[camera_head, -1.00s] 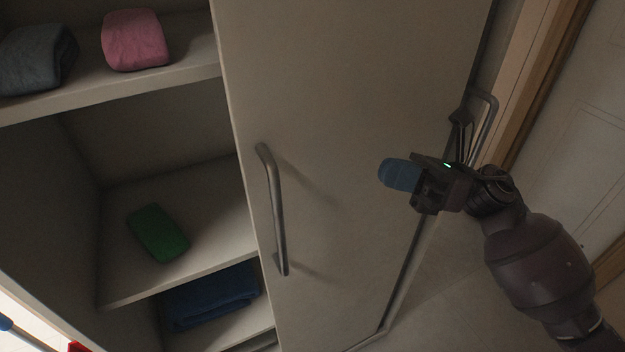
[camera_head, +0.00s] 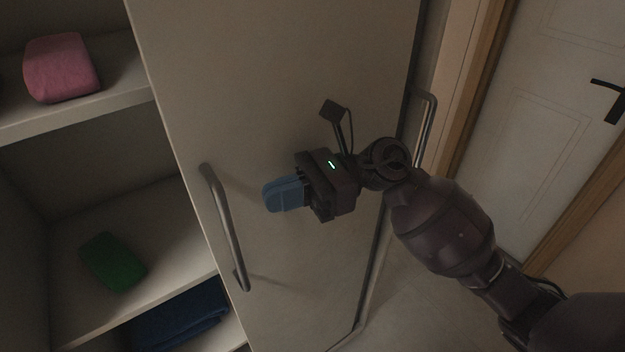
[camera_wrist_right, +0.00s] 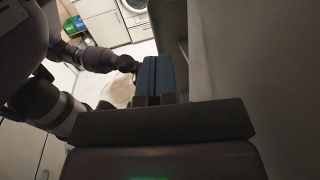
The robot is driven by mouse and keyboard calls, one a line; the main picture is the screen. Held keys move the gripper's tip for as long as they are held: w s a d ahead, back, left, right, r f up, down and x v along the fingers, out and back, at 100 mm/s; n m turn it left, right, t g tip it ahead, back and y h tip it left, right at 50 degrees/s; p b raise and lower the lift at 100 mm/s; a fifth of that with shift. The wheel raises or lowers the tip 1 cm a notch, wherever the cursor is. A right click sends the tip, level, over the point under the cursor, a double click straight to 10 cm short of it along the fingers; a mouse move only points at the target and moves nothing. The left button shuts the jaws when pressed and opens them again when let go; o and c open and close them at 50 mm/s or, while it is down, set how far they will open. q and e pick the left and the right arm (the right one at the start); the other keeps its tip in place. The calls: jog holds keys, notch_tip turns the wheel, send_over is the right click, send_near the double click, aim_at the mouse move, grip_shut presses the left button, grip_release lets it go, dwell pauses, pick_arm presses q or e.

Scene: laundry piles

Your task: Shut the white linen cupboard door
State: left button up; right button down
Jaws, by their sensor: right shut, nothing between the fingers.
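The white linen cupboard door (camera_head: 270,95) stands in the middle of the head view, with the shelves to its left uncovered. Its grey bar handle (camera_head: 225,230) is near the door's left edge. My right gripper (camera_head: 284,194), with blue fingers, is shut and empty. It is in front of the door face, to the right of the handle and apart from it. In the right wrist view the shut blue fingers (camera_wrist_right: 154,78) point away, with a pale panel close on the right. My left gripper cannot be made out; part of a dark arm of mine shows at the wrist view's left.
The open shelves hold a pink folded cloth (camera_head: 62,68), a green one (camera_head: 113,262) and a dark blue one (camera_head: 180,315). A second bar handle (camera_head: 427,130) stands right of the door. A room door (camera_head: 545,100) is at the right. Floor is clear below.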

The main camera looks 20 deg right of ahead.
aim_at(248, 205)
pick_arm(q)
jog(key=shift+s+p, duration=0.35)
jog(key=shift+s, duration=0.05)
pick_arm(e)
jog(key=a, duration=0.4)
jog(key=shift+s+a, duration=0.15)
jog(key=shift+s, duration=0.15)
pick_arm(q)
jog(key=shift+w+r, duration=0.25)
